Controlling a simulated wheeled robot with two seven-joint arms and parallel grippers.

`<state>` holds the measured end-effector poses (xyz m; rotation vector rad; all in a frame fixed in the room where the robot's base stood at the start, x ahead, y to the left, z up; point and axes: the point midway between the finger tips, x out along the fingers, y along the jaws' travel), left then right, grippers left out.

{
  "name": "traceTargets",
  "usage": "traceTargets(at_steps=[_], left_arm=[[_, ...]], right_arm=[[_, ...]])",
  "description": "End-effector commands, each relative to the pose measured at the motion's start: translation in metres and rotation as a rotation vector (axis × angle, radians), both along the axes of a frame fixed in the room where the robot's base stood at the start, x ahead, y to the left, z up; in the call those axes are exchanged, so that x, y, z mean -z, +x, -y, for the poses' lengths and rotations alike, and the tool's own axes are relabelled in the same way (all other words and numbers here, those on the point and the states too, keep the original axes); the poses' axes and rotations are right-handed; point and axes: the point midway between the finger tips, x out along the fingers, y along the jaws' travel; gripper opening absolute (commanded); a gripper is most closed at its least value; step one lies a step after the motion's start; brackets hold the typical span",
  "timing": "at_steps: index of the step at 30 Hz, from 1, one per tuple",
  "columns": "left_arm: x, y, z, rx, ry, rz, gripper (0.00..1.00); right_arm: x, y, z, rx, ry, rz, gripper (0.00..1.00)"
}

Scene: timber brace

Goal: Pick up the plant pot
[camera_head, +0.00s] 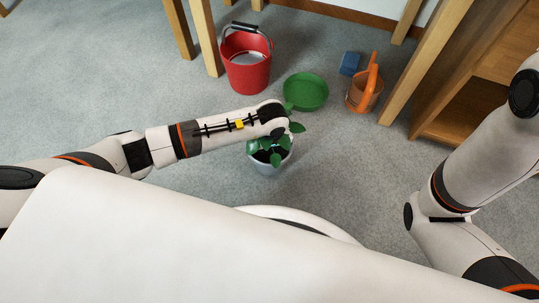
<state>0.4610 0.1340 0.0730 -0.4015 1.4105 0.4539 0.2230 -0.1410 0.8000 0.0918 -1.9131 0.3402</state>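The plant pot (267,168) is a light grey pot on the grey floor near the middle of the head view. A plant with dark green leaves (283,143) grows in it. My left arm comes in from the left, and its wrist end is over the far side of the pot and hides part of the plant. The fingers of my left gripper are hidden beneath the wrist, so I cannot tell whether they touch the pot. My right arm is at the right edge, and its gripper is out of the picture.
A red bucket (246,75) with a black handle grip stands behind the pot. A green round dish (306,92), an orange watering can (365,91) and a blue block (350,63) are to its right. Wooden legs and a wooden shelf unit (465,110) bound the back and right.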

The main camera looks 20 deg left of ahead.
Motion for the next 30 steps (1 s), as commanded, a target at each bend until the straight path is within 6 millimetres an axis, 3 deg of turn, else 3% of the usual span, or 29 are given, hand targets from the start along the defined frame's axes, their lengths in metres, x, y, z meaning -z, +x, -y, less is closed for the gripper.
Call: traceTargets(at_steps=[3,9,30], left_arm=[[-0.0013,0.0001,0.0002,0.0,0.0,0.0,0.33],[-0.0013,0.0001,0.0002,0.0,0.0,0.0,0.0],[-0.0013,0.0001,0.0001,0.0,0.0,0.0,0.0]], right_arm=[[-0.0012,-0.0001,0.0,0.0,0.0,0.0,0.36],[-0.0012,0.0,0.0,0.0,0.0,0.0,0.36],[-0.0013,0.0005,0.0001,0.001,0.0,-0.001,0.36]])
